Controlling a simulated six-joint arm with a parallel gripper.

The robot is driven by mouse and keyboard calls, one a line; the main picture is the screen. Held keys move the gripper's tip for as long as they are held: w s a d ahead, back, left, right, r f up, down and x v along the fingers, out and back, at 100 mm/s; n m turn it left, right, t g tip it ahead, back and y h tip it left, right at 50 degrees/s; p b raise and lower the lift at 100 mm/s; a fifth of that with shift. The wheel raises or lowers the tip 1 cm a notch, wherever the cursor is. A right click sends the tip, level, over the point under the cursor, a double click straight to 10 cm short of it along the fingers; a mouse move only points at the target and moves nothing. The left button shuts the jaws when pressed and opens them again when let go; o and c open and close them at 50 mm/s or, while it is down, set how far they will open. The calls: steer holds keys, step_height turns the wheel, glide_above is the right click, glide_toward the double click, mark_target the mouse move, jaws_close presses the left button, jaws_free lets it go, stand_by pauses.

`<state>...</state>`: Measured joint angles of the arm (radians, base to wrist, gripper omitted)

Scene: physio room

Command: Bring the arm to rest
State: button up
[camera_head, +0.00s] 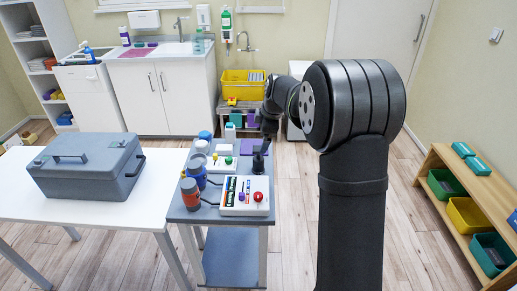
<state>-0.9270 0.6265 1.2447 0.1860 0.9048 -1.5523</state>
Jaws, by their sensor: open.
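My dark arm rises at the right of the view and bends over toward the grey trolley (239,234).
Bottles and jars (191,194) line the trolley's left edge. A grey toolbox (86,167) stands on the white table (124,213) at left. A wooden shelf (462,179) with coloured bins is at right. A yellow crate (243,90) stands behind.

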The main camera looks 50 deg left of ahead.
steer(key=v, duration=1)
steer(key=shift+d, duration=0.1)
stand_by(0.4)
